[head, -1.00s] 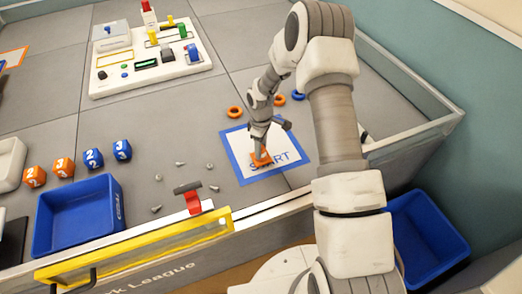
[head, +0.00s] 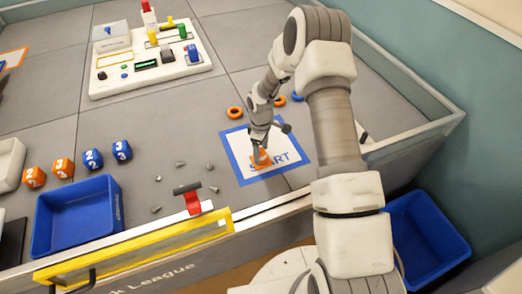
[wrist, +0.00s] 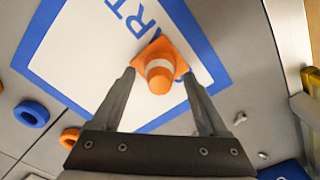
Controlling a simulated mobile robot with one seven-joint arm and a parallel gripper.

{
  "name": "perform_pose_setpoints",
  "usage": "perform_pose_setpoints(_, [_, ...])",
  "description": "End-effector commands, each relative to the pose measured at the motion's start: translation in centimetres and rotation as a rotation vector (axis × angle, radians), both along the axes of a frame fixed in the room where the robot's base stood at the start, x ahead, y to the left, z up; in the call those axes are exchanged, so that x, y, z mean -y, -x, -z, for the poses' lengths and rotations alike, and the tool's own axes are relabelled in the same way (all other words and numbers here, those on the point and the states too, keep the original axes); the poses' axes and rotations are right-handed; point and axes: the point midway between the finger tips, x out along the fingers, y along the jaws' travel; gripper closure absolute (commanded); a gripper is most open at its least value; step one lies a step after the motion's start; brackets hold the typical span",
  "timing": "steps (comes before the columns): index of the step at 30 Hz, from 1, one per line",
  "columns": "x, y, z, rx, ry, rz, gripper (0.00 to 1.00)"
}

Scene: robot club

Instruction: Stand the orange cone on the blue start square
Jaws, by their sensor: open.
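The orange cone (wrist: 161,72) with a white band stands upright on the start square, its square base over the printed START lettering. It also shows small in the head view (head: 261,161), partly hidden by my gripper. The start square (head: 237,143) is a white sheet with a blue border; its border also shows in the wrist view (wrist: 40,35). My gripper (wrist: 159,76) is open, one finger on each side of the cone. I cannot tell whether either finger touches it. In the head view my gripper (head: 260,150) is low over the square.
Orange and blue rings (head: 235,112) lie behind the square. A blue bin (head: 75,218), numbered cubes (head: 93,158) and a white button panel (head: 150,62) stand further left. A yellow-framed gate (head: 135,248) runs along the front edge.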

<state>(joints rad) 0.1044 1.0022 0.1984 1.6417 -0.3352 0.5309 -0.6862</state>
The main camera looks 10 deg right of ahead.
Motion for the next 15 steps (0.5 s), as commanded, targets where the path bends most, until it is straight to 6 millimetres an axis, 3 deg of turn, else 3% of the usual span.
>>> perform_pose_setpoints(15, [0.0,-0.1,-10.0,0.003,-0.001,0.001,0.23])
